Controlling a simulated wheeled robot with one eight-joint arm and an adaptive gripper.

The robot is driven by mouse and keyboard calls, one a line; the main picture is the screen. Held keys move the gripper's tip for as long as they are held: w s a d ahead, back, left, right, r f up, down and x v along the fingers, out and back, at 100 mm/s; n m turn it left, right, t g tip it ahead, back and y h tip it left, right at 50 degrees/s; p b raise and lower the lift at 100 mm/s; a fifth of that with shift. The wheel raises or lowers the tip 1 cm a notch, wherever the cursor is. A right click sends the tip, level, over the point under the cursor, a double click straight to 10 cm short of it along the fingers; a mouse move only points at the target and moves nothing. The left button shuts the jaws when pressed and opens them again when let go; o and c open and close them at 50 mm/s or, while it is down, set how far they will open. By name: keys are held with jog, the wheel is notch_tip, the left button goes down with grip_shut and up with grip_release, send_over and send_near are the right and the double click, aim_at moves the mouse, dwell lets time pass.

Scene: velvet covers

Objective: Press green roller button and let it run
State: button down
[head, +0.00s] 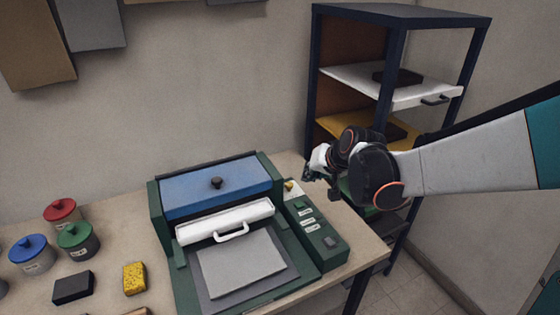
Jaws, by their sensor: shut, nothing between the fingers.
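The green machine (188,295) stands on the workbench, with a blue lid (200,200) at its back and a white bar with a handle (200,232) across its middle. A grey flat sheet (245,268) lies on its front bed. On its right side is a control panel (330,262) with small labels, a green button (300,206) near the upper end and a grey one (329,242) lower down. My gripper (306,177) is shut and empty. It appears above and just right of the panel's upper end, apart from the green button.
Red (61,210), blue (31,254) and green-lidded (76,240) jars stand at the left, near a black block (73,288) and a yellow sponge (134,278). A dark shelf rack (396,50) with coloured trays stands behind my arm at the right.

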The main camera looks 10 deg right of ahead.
jog(key=m, duration=0.1)
send_over(302, 203)
notch_tip(302, 203, down, 5)
jog(key=shift+s+r+y+p, duration=0.1)
jog(key=shift+r+y+p, duration=0.05)
jog(key=shift+y+p, duration=0.25)
notch_tip(302, 203, down, 9)
jog(key=b, duration=0.6)
jog(key=shift+b, duration=0.35)
dwell(0.9)
jog(key=shift+f+b, duration=0.35)
